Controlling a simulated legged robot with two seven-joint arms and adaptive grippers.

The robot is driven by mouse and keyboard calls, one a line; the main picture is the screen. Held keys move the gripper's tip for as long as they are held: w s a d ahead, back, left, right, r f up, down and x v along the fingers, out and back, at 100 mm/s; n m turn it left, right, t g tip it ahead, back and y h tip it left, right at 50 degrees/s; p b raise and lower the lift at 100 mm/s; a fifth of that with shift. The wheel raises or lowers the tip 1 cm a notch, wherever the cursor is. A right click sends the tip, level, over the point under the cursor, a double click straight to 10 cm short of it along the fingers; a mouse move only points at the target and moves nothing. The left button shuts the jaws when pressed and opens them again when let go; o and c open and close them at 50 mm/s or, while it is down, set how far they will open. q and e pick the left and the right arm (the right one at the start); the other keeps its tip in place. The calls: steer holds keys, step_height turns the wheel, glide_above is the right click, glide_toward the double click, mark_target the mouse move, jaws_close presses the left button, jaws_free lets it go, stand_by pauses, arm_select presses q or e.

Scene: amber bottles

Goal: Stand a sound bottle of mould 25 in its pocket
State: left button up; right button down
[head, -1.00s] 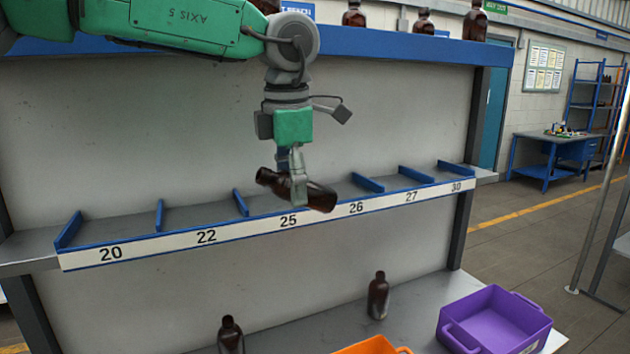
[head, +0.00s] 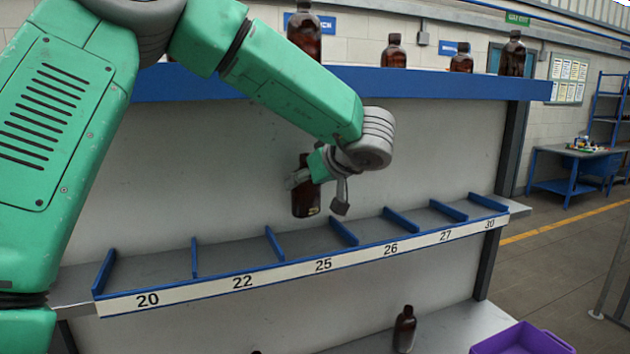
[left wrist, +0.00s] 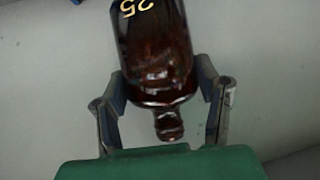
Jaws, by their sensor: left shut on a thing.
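My left gripper (head: 308,178) is shut on a dark amber bottle (head: 306,200) and holds it nearly upright, neck up, in front of the back panel. Its base appears raised above the shelf. In the left wrist view the bottle (left wrist: 155,55) sits between the two fingers, with its neck towards the palm and a yellow "25" on its body. No damage shows on the visible side. The pocket marked 25 (head: 310,245) is empty, between two blue dividers, roughly below the bottle. My right gripper is not in view.
Other pockets on the labelled shelf (head: 235,282), 20 to 30, look empty. Several amber bottles stand on the blue upper ledge (head: 440,84). One bottle (head: 404,330) stands on the lower surface beside a purple crate (head: 520,338).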

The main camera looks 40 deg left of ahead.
mark_target(313, 211)
arm_select(q)
steer(key=f, duration=0.1)
steer(key=d+f, duration=0.1)
steer(key=f, duration=0.1)
steer(key=d+f, duration=0.1)
steer(key=shift+d+f, duration=0.15)
steer(key=shift+f, duration=0.1)
steer(key=shift+a+f, duration=0.3)
steer(key=shift+f, duration=0.1)
steer(key=shift+a+f, duration=0.25)
steer(key=shift+a, duration=0.45)
steer(key=shift+d, duration=0.65)
steer(key=shift+d+f, duration=0.1)
steer(key=shift+d, duration=0.15)
steer(key=shift+a+f, duration=0.25)
steer(key=shift+a, duration=0.15)
steer(key=o, duration=1.4)
steer(key=shift+a, duration=0.15)
steer(key=shift+o, duration=0.2)
steer(key=shift+a+f, duration=0.1)
steer(key=shift+a, duration=0.1)
steer(key=shift+d, duration=0.35)
steer(key=v, duration=1.1)
steer(key=shift+s, duration=0.1)
